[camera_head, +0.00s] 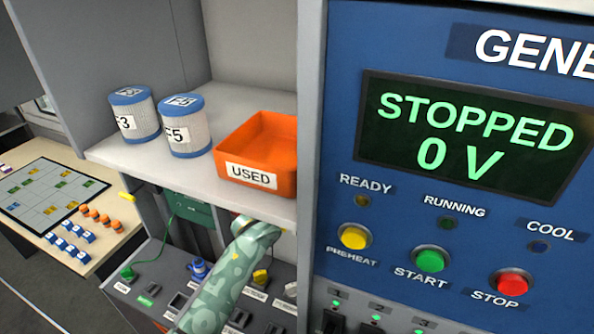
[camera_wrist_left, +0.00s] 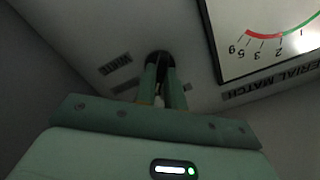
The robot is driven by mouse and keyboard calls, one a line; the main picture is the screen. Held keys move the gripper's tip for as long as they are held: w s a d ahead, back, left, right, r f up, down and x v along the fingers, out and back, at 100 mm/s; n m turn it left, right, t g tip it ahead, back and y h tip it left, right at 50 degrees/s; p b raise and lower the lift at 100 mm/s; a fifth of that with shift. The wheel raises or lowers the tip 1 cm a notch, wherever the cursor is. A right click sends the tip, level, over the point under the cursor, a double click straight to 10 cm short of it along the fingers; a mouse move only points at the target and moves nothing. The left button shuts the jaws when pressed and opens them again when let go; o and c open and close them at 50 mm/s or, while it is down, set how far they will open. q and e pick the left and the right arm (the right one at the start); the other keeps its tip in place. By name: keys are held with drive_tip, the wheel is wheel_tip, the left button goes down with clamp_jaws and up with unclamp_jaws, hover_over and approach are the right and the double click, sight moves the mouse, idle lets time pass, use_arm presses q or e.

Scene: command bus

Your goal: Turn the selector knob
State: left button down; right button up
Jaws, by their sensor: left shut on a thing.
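The selector knob (camera_wrist_left: 160,58) is a dark round knob on a pale panel in the left wrist view. My left gripper (camera_wrist_left: 161,76) is shut on the knob, with its two green fingers on either side. The fingers hide part of the knob, and its pointer cannot be made out. In the head view my left arm, in a patterned green cover, reaches up beneath the shelf; the gripper and knob are hidden there. My right gripper is not in view.
A gauge (camera_wrist_left: 270,40) sits right of the knob. A shelf (camera_head: 130,160) above my arm holds filters (camera_head: 185,128) and an orange USED bin (camera_head: 262,150). The generator panel (camera_head: 400,215) stands close on the right, its display reading STOPPED 0 V.

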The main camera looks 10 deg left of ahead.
use_arm(q)
drive_tip(key=shift+f, duration=0.1)
drive_tip(key=c, duration=1.5)
unclamp_jaws()
drive_tip(key=s+a, duration=0.1)
drive_tip(key=s, duration=0.4)
drive_tip(key=s+a+b, duration=0.1)
drive_tip(key=s, duration=0.4)
drive_tip(key=s+a, duration=0.1)
drive_tip(key=s, duration=0.5)
drive_tip(key=shift+b, duration=0.35)
